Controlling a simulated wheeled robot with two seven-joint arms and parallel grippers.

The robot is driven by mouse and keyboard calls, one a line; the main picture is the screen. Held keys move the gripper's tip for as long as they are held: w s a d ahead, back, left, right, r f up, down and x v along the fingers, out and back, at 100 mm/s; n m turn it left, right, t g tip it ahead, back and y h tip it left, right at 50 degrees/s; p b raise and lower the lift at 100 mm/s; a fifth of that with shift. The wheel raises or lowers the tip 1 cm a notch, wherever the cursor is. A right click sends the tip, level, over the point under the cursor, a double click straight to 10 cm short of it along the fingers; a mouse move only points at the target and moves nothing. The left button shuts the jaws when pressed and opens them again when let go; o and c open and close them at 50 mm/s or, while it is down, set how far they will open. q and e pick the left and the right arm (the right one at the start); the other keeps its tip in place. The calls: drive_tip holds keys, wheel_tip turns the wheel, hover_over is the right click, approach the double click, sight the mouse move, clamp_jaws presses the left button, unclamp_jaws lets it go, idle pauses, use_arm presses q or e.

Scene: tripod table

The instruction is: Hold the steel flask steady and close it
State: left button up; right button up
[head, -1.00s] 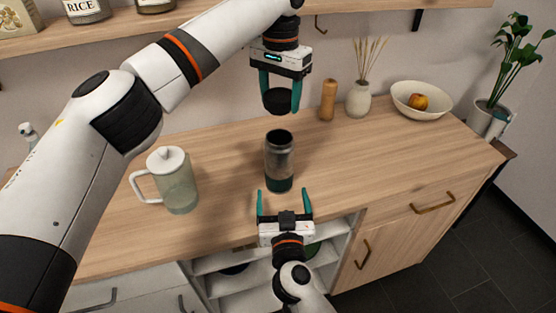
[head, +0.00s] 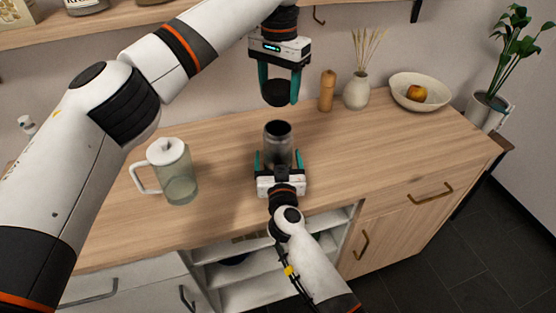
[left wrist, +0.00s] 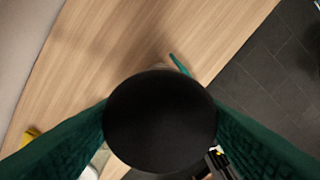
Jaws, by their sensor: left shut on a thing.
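The steel flask (head: 278,138) stands upright on the counter with its dark mouth open at the top. My left gripper (head: 279,97) is shut on a round black lid (head: 276,93) and holds it above the flask, with a gap between them. In the left wrist view the lid (left wrist: 160,122) sits between the green fingers and hides most of what is below. My right gripper (head: 279,158) is at the near side of the flask. Its fingers stand open, one on each side of the flask, and its palm hides the flask's lower part.
A glass jug with a white lid (head: 177,178) stands to the left on the wooden counter (head: 385,160). A wooden mill (head: 327,91), a vase (head: 357,90) and a bowl (head: 408,99) with fruit stand at the back right. A shelf runs above. The counter right of the flask is clear.

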drive_tip(key=shift+w, duration=0.9)
drive_tip(key=c, duration=1.5)
use_arm(q)
drive_tip(key=shift+s+f, duration=0.15)
drive_tip(key=shift+f, duration=2.3)
